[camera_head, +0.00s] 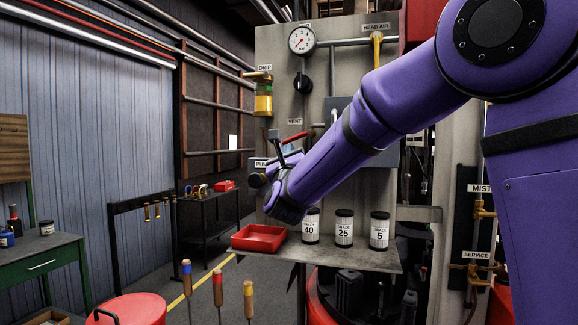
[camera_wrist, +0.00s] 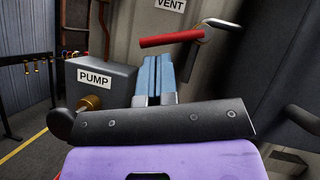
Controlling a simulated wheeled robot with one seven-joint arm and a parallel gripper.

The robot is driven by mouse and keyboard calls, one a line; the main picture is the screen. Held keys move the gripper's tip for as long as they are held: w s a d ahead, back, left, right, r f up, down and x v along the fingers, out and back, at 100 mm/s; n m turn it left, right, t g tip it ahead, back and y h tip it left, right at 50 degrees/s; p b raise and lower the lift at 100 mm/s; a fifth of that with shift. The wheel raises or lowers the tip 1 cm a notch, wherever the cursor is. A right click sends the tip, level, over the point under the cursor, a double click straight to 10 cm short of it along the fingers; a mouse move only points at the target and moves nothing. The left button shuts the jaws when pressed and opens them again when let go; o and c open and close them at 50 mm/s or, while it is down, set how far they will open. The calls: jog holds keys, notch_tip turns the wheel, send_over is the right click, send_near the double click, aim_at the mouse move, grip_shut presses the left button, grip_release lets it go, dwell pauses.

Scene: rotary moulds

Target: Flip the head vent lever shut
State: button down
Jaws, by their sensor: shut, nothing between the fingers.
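The vent lever (camera_head: 294,137) has a red grip and sits below the VENT label on the grey panel. In the wrist view its red grip (camera_wrist: 170,39) lies nearly level, rising slightly to the right, where it joins a bare metal end. My gripper (camera_wrist: 158,58) is shut and empty, its blue fingers side by side. The fingertips appear just below the red grip in the wrist view; I cannot tell whether they touch it. In the head view my gripper (camera_head: 289,151) is just below the lever and my forearm covers part of the panel.
A grey box labelled PUMP (camera_wrist: 98,85) with a brass knob is left of my fingers. A pipe with a yellow HEAD AIR handle (camera_head: 376,45) is above. Below are a shelf with a red tray (camera_head: 259,238) and several labelled jars (camera_head: 344,229).

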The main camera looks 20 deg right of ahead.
aim_at(296, 138)
jog(key=shift+x, duration=1.65)
jog(key=m+h, duration=0.1)
jog(key=m, duration=0.1)
jog(key=r+m+g+h, duration=0.1)
jog(key=a+r+m+h, duration=0.1)
jog(key=m+h, duration=0.1)
jog(key=shift+w+m, duration=0.25)
jog(key=shift+m, duration=0.05)
jog(key=shift+f, duration=0.15)
